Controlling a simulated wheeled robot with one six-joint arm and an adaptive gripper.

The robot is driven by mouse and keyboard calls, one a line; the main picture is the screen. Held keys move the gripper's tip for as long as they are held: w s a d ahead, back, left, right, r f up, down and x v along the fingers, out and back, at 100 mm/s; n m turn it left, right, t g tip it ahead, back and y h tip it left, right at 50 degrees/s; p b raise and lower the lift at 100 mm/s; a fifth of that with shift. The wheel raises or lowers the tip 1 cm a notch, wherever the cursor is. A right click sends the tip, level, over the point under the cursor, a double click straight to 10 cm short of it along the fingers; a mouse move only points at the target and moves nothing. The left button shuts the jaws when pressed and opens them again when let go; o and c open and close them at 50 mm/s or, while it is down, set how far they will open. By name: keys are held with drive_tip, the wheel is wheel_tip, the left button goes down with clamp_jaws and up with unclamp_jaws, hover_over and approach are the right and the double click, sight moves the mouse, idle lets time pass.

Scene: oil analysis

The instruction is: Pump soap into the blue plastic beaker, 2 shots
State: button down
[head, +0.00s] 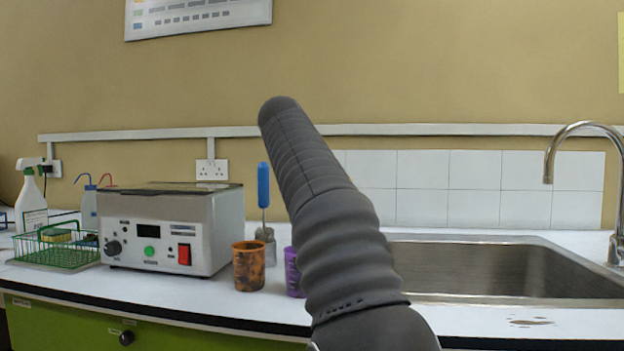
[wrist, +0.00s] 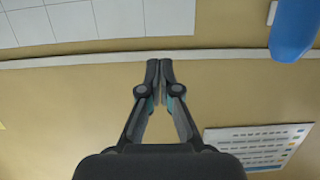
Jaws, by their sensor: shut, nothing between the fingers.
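My gripper (wrist: 159,68) shows in the wrist view with its fingertips together and empty, in front of the bare wall. In the head view my arm rises through the middle and the gripper cannot be made out. I see no soap pump and no clearly blue beaker in either view. A purple beaker (head: 293,272) stands on the counter, partly hidden behind my arm. An orange-brown stained beaker (head: 248,266) stands to its left. A blue handle (head: 263,185) stands upright from a clear container (head: 266,246) behind them. A blue object (wrist: 293,28) also shows in the wrist view.
A metal heating bath (head: 170,232) stands left on the white counter. A green wire basket (head: 58,247), a spray bottle (head: 32,200) and a wash bottle (head: 89,207) are further left. A steel sink (head: 490,268) with a tap (head: 582,130) is at right.

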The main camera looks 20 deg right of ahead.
drive_tip(key=p+x, duration=0.1)
drive_tip(key=x, duration=0.6)
drive_tip(key=f+p+x, duration=0.1)
drive_tip(key=x, duration=0.2)
drive_tip(key=shift+p, duration=0.3)
drive_tip(key=shift+s+f, duration=0.1)
drive_tip(key=shift+f, duration=0.1)
drive_tip(key=shift+f+b, duration=0.65)
drive_tip(key=shift+f, duration=0.7)
wheel_tip(320, 180, down, 2)
drive_tip(key=shift+f+b, duration=0.1)
drive_tip(key=shift+b, duration=0.85)
